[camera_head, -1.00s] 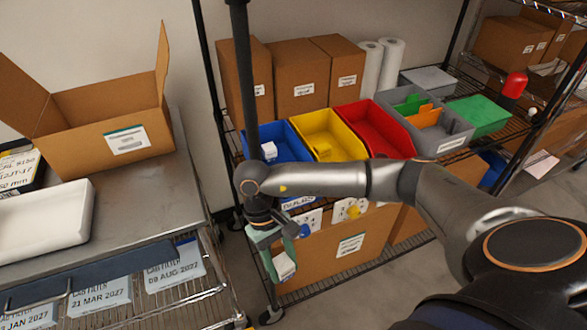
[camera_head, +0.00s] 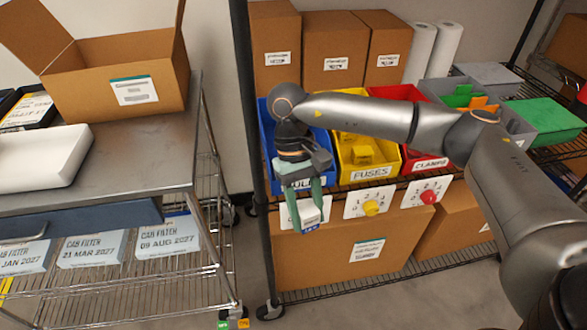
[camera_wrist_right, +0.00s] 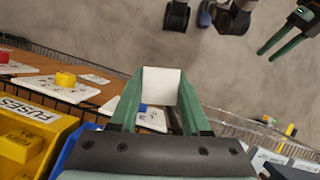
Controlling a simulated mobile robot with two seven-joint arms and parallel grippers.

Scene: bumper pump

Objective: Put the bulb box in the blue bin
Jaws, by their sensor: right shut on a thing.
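My right gripper (camera_head: 308,212) is shut on the bulb box (camera_head: 310,217), a small white and blue box. The box hangs in front of the shelf, below the front of the blue bin. In the right wrist view the box's white face (camera_wrist_right: 160,86) shows between the green fingers (camera_wrist_right: 158,100). The blue bin (camera_head: 266,135) is on the shelf, left of the yellow bin; my right wrist hides part of its inside and label. The blue bin's edge also shows in the right wrist view (camera_wrist_right: 72,146). My left gripper (camera_wrist_right: 284,46) shows there too, open and empty above the floor.
The yellow fuses bin (camera_head: 362,175) and red clamps bin (camera_head: 430,165) stand right of the blue bin. A dark shelf post (camera_head: 250,110) rises close to its left. Cards with knobs (camera_head: 370,205) hang under the bins. A steel cart (camera_head: 150,150) stands left, with floor between.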

